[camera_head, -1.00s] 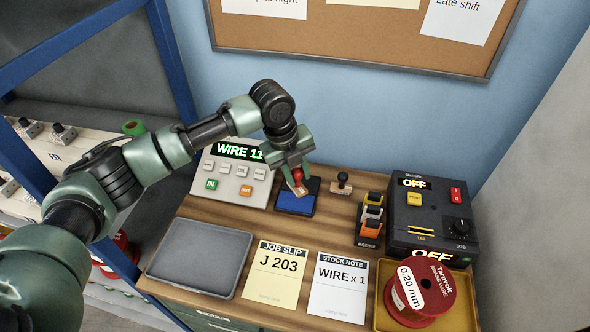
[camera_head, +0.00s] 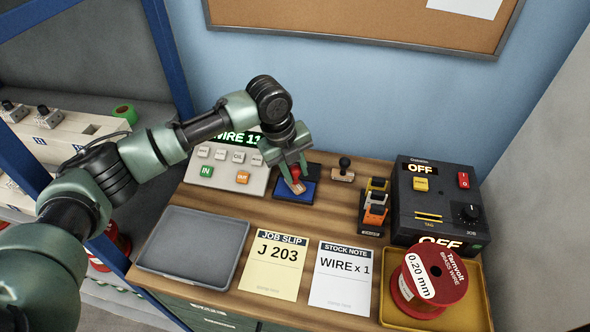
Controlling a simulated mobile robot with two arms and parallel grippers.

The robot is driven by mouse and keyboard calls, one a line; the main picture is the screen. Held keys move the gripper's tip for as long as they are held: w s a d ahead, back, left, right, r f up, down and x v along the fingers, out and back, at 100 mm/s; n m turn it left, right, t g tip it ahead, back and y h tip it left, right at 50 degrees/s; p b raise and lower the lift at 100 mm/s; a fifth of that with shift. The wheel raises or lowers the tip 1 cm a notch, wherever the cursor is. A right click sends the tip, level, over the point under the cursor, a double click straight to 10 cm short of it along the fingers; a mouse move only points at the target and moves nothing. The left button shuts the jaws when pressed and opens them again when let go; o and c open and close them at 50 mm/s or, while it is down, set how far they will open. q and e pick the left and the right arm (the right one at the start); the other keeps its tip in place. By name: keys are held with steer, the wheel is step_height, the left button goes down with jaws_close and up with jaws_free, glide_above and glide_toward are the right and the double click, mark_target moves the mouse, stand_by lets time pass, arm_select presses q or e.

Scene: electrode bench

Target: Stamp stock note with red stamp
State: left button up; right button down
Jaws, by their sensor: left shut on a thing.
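My left gripper (camera_head: 292,170) is shut on the red stamp (camera_head: 296,184), whose red handle and wooden base show below the fingers. The stamp is over the blue ink pad (camera_head: 296,190); I cannot tell whether it touches the pad. The stock note (camera_head: 343,277), a white sheet with a dark header and "WIRE x 1", lies flat at the front of the bench. Its lower part shows only faint print. My right gripper is not in view.
A job slip (camera_head: 272,260) lies left of the note, with a grey tray (camera_head: 194,247) beyond it. A black-handled stamp (camera_head: 343,170) stands right of the pad. A wire spool (camera_head: 430,280) in a yellow tray (camera_head: 474,306) and a dark machine (camera_head: 440,199) are at right.

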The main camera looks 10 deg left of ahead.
arm_select(q)
steer(key=shift+f, duration=0.4)
stand_by(0.5)
steer(key=shift+f, duration=0.15)
stand_by(0.4)
steer(key=shift+s+f, duration=0.15)
steer(key=shift+f, duration=0.05)
stand_by(1.6)
steer(key=p+v, duration=0.2)
steer(key=d+p+v, duration=0.1)
steer(key=p+v, duration=0.2)
steer(key=w+p+v, duration=0.1)
steer(key=p+v, duration=0.1)
steer(key=shift+w+d+r+p, duration=0.15)
steer(key=shift+r+p, duration=0.2)
steer(key=shift+p, duration=0.05)
steer(key=shift+f, duration=0.15)
